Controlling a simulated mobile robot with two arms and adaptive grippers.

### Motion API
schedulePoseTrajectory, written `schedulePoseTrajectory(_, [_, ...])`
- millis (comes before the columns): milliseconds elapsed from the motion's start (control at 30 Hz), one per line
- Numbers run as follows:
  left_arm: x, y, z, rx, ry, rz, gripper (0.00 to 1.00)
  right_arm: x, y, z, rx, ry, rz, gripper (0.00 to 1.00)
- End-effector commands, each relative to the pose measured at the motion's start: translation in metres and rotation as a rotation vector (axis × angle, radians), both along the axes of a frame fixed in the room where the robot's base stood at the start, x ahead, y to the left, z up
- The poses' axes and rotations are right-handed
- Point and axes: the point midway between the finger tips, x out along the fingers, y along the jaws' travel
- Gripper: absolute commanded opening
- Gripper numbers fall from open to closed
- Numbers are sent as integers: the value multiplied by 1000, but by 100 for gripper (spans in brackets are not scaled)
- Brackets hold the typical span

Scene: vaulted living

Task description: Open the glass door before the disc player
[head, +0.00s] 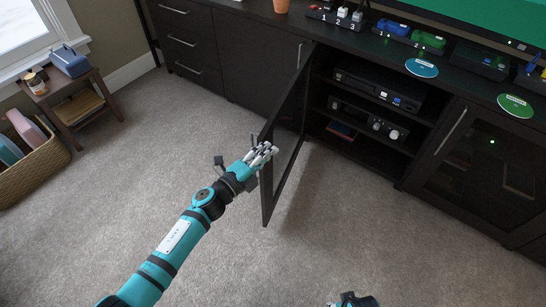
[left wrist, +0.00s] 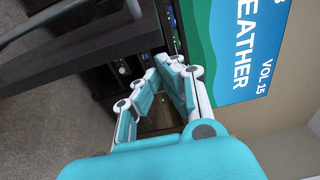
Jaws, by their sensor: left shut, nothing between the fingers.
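The glass door (head: 267,201) has a dark frame and stands swung out from the cabinet, at a wide angle to its front. Behind it the compartment is open, and the black disc player (head: 380,88) sits on its upper shelf. My left gripper (head: 266,153) is shut and empty at the door's free edge, overlapping the frame in the head view; I cannot tell whether it touches. In the left wrist view the shut fingers (left wrist: 158,90) show beside a dark bar that looks like the door frame (left wrist: 75,55). Part of my right gripper (head: 355,300) shows at the bottom edge; its fingers are unclear.
An amplifier-like box (head: 385,126) stands on a lower shelf. A second glass door (head: 478,165) at the right is closed. Discs (head: 421,68) and small devices lie on the cabinet top. A side table (head: 75,105) and basket (head: 40,165) stand left. The carpet in front is clear.

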Motion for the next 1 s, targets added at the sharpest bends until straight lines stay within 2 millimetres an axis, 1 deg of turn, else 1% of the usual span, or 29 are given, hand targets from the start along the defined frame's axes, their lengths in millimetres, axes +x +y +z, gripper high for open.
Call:
schedulePoseTrajectory(100, [1, 3, 0, -1, 1, -1, 0, 0, 0, 0, 0, 0, 0, 40])
schedulePoseTrajectory(400, [1, 4, 0, -2, 1, -1, 0, 0, 0, 0, -1, 1, 0, 40])
schedulePoseTrajectory(500, [4, 10, -2, 1, -1, -10, 0, 0, 0, -1, -1, 3, 0, 40])
schedulePoseTrajectory(567, [8, 19, -4, 3, -3, -25, 0, 8, 2, 10, 2, -12, -1, 40])
schedulePoseTrajectory(667, [18, 40, -6, 6, -5, -61, 0, 18, 3, 28, 4, -25, -4, 40])
schedulePoseTrajectory(800, [30, 70, -6, 5, -4, -108, 0, 30, 4, 57, 5, -42, -7, 40])
schedulePoseTrajectory(867, [34, 81, -6, 4, -1, -119, 0, 33, 5, 70, 6, -48, -8, 40])
schedulePoseTrajectory(1000, [45, 102, -5, 3, 0, -131, 0, 38, 5, 103, 7, -66, -11, 40])
